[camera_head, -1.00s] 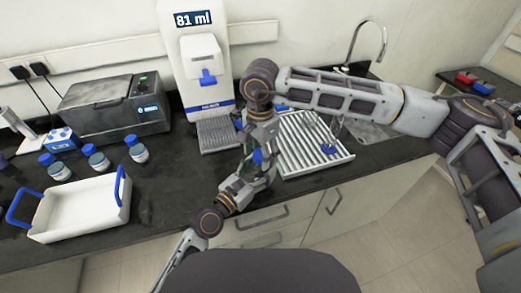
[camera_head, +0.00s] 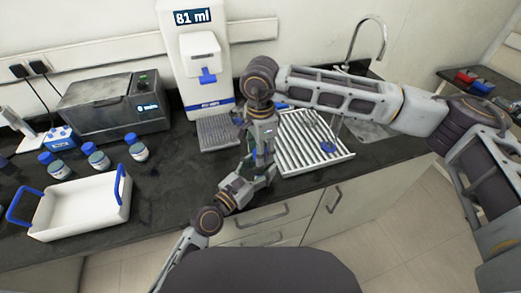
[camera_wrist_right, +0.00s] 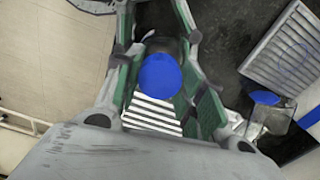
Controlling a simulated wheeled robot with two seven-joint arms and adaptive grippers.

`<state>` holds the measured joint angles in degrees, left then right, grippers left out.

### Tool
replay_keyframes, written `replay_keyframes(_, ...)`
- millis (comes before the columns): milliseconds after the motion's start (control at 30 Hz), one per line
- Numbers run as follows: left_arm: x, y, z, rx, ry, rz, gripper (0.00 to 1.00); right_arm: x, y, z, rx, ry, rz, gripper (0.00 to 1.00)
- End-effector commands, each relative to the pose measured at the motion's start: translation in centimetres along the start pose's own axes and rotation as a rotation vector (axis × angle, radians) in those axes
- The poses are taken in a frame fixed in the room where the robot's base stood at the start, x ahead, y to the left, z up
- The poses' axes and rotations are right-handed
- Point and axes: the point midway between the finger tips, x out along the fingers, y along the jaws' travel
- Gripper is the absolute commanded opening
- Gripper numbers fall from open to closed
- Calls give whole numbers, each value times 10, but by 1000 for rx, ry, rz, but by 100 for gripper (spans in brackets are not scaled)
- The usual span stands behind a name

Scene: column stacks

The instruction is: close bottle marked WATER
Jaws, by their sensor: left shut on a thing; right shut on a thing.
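A bottle is held between my two grippers in the middle of the head view, over the front edge of the counter; its body is mostly hidden and no label is readable. Its blue cap (camera_wrist_right: 160,75) shows in the right wrist view between green-lined fingers. My left gripper (camera_head: 262,177) comes in from below left and is shut on the bottle, just under the right gripper.
A white tray with blue handles (camera_head: 85,221) stands at the left, and several blue-capped bottles stand behind it, one of them near the grey machine (camera_head: 113,107). A dispenser (camera_head: 200,60) reads 81 ml. A white ribbed rack (camera_head: 305,143) lies right of my grippers. Dark counter is clear between tray and grippers.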

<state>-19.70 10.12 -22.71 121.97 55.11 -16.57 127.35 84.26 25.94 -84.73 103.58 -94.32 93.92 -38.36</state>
Motion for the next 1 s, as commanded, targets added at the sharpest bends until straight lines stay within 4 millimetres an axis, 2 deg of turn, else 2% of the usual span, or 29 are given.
replay_keyframes(1000,0,-1,0,0,0,-1,0,1,-1,0,842,-1,-1,10)
